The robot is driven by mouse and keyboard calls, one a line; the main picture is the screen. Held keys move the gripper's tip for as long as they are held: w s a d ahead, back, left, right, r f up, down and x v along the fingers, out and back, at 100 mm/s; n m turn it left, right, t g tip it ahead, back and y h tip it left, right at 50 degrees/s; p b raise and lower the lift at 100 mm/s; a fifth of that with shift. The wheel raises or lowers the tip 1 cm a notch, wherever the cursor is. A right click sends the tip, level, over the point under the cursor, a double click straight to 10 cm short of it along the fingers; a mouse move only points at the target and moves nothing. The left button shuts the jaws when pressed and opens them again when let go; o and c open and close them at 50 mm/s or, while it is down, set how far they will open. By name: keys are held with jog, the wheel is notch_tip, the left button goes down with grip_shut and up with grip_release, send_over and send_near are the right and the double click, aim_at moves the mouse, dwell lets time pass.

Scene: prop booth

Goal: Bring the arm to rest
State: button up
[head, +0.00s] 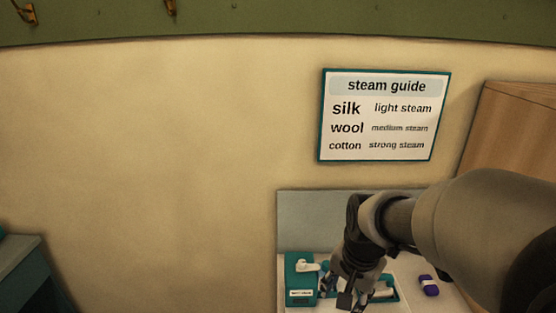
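My arm reaches in from the right of the head view and bends down over a white tabletop (408,272). My gripper (338,293) points down at the bottom of the view, between a teal box and a teal tray. Its fingers are small, dark and partly overlapped, so I cannot tell how far apart they are or whether they hold anything. The teal box (290,276) has a white item (306,265) on top and a small white label on its front. The teal tray (394,293) holds a pale item (384,292) and is partly hidden behind my gripper.
A purple-blue object (428,286) lies on the tabletop right of the tray. A grey back panel (310,218) stands behind the table. A steam guide sign (385,115) hangs above. A wooden cabinet (515,130) is at right, dark teal furniture (30,275) at left.

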jog(key=s+r+n+t+b, duration=0.1)
jog(key=s+n, duration=0.3)
jog(key=s, duration=0.5)
jog(key=s+r+n+t+b, duration=0.1)
jog(key=s+r+n, duration=0.3)
jog(key=s, duration=0.5)
jog(key=shift+s, duration=0.2)
